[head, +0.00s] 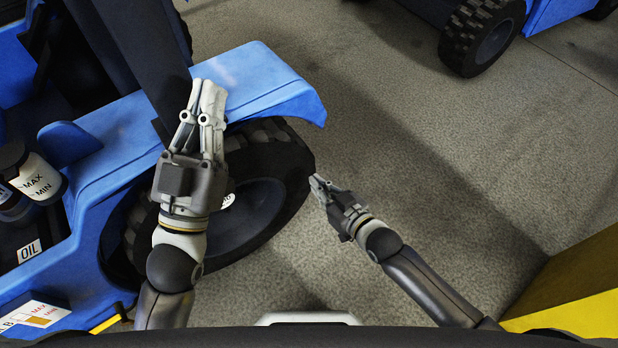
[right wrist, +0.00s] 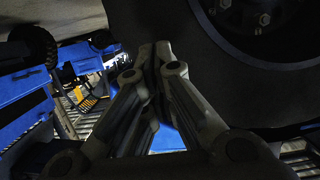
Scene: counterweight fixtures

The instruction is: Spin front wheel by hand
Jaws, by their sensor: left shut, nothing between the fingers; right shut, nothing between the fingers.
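The front wheel (head: 285,165) is a black treaded tyre with a dark blue-grey hub, under the blue fender of a blue vehicle in the head view. In the right wrist view the tyre (right wrist: 200,60) fills the upper right, with bolts on its hub. My left gripper (head: 211,88) is shut and empty, pointing up in front of the fender and wheel and hiding part of both. My right gripper (head: 316,181) is shut and empty at the right edge of the tyre. Whether it touches the tread I cannot tell.
The blue fender (head: 262,85) arches over the wheel. Containers marked MAX and MIN (head: 38,180) and an OIL label (head: 29,251) are at left. Another blue vehicle's wheel (head: 482,35) is at top right. A yellow block (head: 575,315) is at lower right. Grey floor between is clear.

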